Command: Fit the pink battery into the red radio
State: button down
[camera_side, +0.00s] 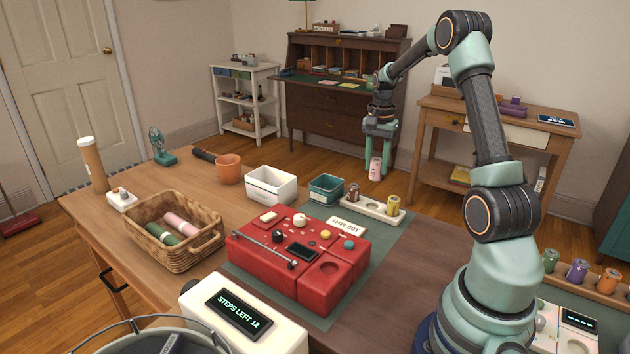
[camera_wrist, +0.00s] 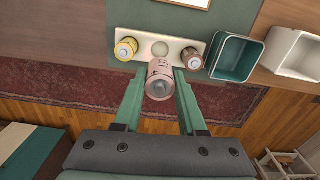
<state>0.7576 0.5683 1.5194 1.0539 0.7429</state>
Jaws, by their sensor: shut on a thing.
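My gripper (camera_side: 378,158) is shut on the pink battery (camera_side: 375,170) and holds it upright in the air beyond the far edge of the table. In the wrist view the battery (camera_wrist: 159,82) sits between the two green fingers, its round end facing the camera. The red radio (camera_side: 300,258) lies on the green mat, nearer the side camera and apart from the battery. The radio does not show in the wrist view.
A cream holder (camera_side: 372,205) carries a yellow and a brown battery around an empty round seat. A teal bin (camera_side: 326,190) and white bin (camera_side: 271,186) stand beside it. A wicker basket (camera_side: 158,242) holds green and pink cylinders. A white box (camera_side: 238,312) reads "STEPS LEFT 12".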

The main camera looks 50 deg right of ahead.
notch_tip(320, 180, up, 9)
jog(key=shift+a+r, duration=0.1)
jog(key=shift+r, duration=0.25)
jog(key=w+a+n, duration=0.2)
jog(key=a, duration=0.7)
jog(key=n, duration=0.4)
send_over(329, 272)
notch_tip(329, 272, down, 7)
jog(key=shift+f, duration=2.85)
jog(key=shift+f, duration=0.9)
jog(key=shift+c, duration=2)
grip_release()
